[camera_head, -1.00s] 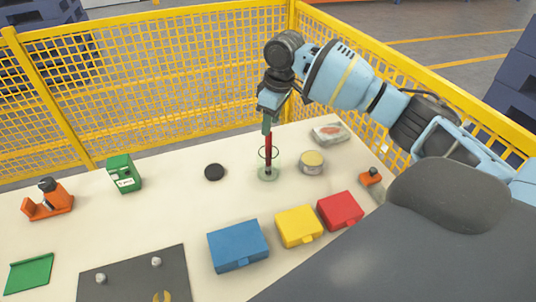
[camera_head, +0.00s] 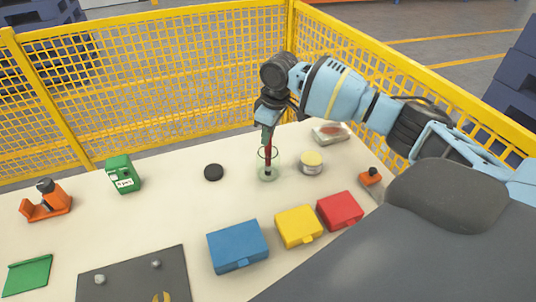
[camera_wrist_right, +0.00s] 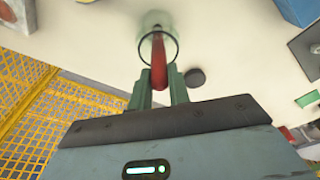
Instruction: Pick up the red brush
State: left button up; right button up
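The red brush (camera_head: 268,156) stands upright in a clear glass holder (camera_head: 267,174) with a dark ring around its upper part. In the right wrist view the red handle (camera_wrist_right: 159,62) runs up to between the two green fingers. My right gripper (camera_head: 267,136) points down from above, its fingertips around the top of the handle. The right wrist view shows its fingers (camera_wrist_right: 161,88) apart, one on each side of the handle; firm contact is not visible. The brush's lower end is in the holder. My left gripper is not in view.
Close to the holder are a round tin (camera_head: 311,163) and a black disc (camera_head: 214,172). Blue (camera_head: 238,246), yellow (camera_head: 299,226) and red (camera_head: 340,210) boxes stand in front. A yellow mesh fence (camera_head: 200,85) borders the table behind and at right.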

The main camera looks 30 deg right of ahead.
grip_shut()
jog(key=shift+r, duration=0.1)
notch_tip(320, 180, up, 18)
jog(key=p, duration=0.1)
